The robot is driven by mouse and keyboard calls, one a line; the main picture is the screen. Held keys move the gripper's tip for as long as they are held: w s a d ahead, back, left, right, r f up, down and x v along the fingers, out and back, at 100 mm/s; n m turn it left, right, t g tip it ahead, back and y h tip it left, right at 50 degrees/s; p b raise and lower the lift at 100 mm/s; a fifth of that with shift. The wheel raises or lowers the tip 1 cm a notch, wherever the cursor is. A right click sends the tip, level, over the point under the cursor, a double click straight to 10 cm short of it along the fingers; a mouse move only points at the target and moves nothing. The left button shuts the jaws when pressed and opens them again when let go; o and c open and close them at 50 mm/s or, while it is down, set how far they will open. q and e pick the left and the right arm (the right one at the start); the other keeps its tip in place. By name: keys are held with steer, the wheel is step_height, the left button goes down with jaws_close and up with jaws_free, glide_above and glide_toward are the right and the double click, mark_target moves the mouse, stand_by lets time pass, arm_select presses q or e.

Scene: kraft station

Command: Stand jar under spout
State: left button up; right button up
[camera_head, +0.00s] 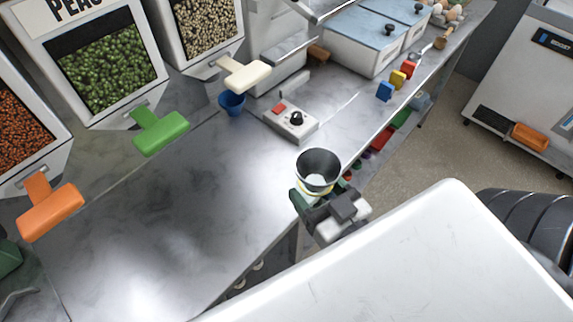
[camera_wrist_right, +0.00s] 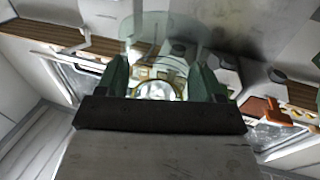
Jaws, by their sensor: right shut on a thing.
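My right gripper (camera_head: 318,200) is shut on a clear, open-topped jar (camera_head: 318,165). It holds the jar roughly upright, mouth up, by the counter's front edge. In the right wrist view the see-through jar (camera_wrist_right: 160,52) stands between the green fingers of the right gripper (camera_wrist_right: 161,80). Spouts with handles line the back of the counter: an orange handle (camera_head: 50,212), a green handle (camera_head: 161,133) under the peas bin (camera_head: 107,66), and a cream handle (camera_head: 245,74) under a bin of speckled beans (camera_head: 208,27). The jar is apart from all the spouts.
A small blue cup (camera_head: 232,104) sits near the cream handle. A control box (camera_head: 291,121) with a red button and black knob stands behind the jar. The steel counter (camera_head: 175,215) is bare left of the jar.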

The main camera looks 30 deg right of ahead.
steer(key=w+f+b, duration=0.2)
steer(key=w, duration=0.1)
steer(key=shift+w+a+f+b, duration=0.1)
steer(key=shift+w+f+b, duration=0.15)
steer(key=shift+f+b, duration=0.1)
steer(key=w, duration=0.2)
steer(key=w+f, duration=0.1)
steer(key=shift+w, duration=0.4)
steer(key=shift+w+a+f, duration=0.1)
steer(key=shift+w+f, duration=0.05)
steer(key=shift+w, duration=0.1)
steer(key=shift+w+f, duration=0.15)
steer(key=shift+w, duration=0.15)
steer(key=w+f, duration=0.2)
steer(key=shift+w+a+f, duration=0.1)
steer(key=shift+w, duration=0.2)
arm_select(q)
steer(key=f, duration=0.2)
steer(key=w+f, duration=0.1)
steer(key=shift+d+f, duration=0.35)
steer(key=shift+f, duration=0.05)
steer(key=shift+s, duration=0.15)
arm_select(e)
steer(key=shift+s, duration=0.1)
steer(key=o, duration=1.1)
steer(key=shift+f, duration=0.15)
arm_select(q)
steer(key=shift+a, duration=0.15)
